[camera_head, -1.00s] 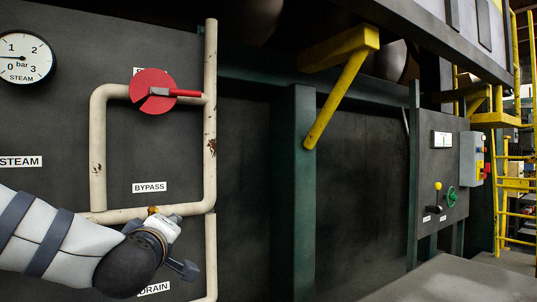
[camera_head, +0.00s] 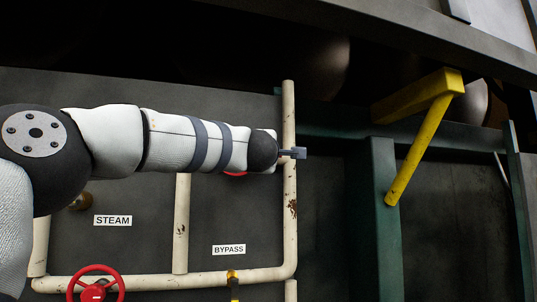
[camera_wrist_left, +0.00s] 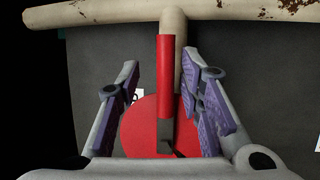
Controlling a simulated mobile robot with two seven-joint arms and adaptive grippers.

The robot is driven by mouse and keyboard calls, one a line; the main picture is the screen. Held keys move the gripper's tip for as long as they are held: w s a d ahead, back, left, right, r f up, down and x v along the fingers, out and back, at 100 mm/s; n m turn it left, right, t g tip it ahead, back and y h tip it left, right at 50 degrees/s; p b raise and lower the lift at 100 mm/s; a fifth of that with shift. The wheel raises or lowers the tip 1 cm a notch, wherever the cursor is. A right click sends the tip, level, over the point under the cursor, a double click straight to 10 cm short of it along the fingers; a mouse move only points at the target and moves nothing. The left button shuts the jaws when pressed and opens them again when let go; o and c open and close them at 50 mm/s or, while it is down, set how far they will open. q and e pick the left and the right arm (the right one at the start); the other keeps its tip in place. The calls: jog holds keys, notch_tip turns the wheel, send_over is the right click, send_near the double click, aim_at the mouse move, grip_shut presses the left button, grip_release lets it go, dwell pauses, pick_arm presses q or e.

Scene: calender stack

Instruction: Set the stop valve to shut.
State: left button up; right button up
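The red disc (camera_wrist_left: 145,125) with its red lever (camera_wrist_left: 165,75) shows in the left wrist view. The lever lies roughly parallel to the cream pipe (camera_wrist_left: 180,45) behind it. My left gripper (camera_wrist_left: 162,78) is open, its two purple-padded fingers on either side of the lever with gaps to both. In the head view my left arm reaches across from the left and hides nearly all of the disc; a sliver of red disc (camera_head: 235,174) shows below it. The left gripper (camera_head: 293,153) shows there by a dark finger in front of the vertical pipe. The right gripper is out of view.
Cream pipes (camera_head: 289,225) run over the dark panel. A red handwheel (camera_head: 95,284) is low at the left, with STEAM (camera_head: 112,221) and BYPASS (camera_head: 229,250) labels nearby. A yellow bracket (camera_head: 420,140) and green post (camera_head: 375,225) stand to the right.

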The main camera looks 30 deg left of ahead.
pick_arm(q)
jog(key=shift+w+a+f, duration=0.1)
jog(key=shift+w+a, duration=0.35)
jog(key=shift+w, duration=0.35)
jog(key=shift+s+d, duration=0.1)
jog(key=shift+c, duration=0.3)
grip_shut()
